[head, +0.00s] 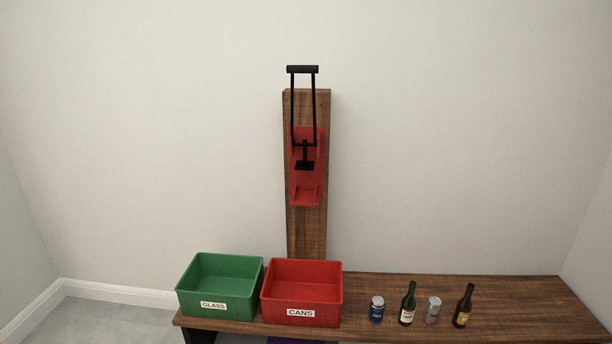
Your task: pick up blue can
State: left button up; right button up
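The blue can (376,310) stands upright on the wooden bench (520,295), a short way right of the red bin. Its top is silver and a pale label shows on its front. A green bottle stands just to its right, apart from it. Neither of my grippers shows in the head view.
The green bottle (408,304), a silver can (433,310) and a brown bottle (464,306) stand right of the blue can. A red CANS bin (302,320) and a green GLASS bin (219,309) look empty. A red can crusher (306,190) hangs on a wooden post behind.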

aim_at(377, 311)
jog(key=i+j+z, duration=0.15)
jog(key=i+j, duration=0.15)
jog(key=i, duration=0.25)
jog(key=i+j+z, duration=0.2)
jog(key=i+j, duration=0.15)
jog(key=i, duration=0.15)
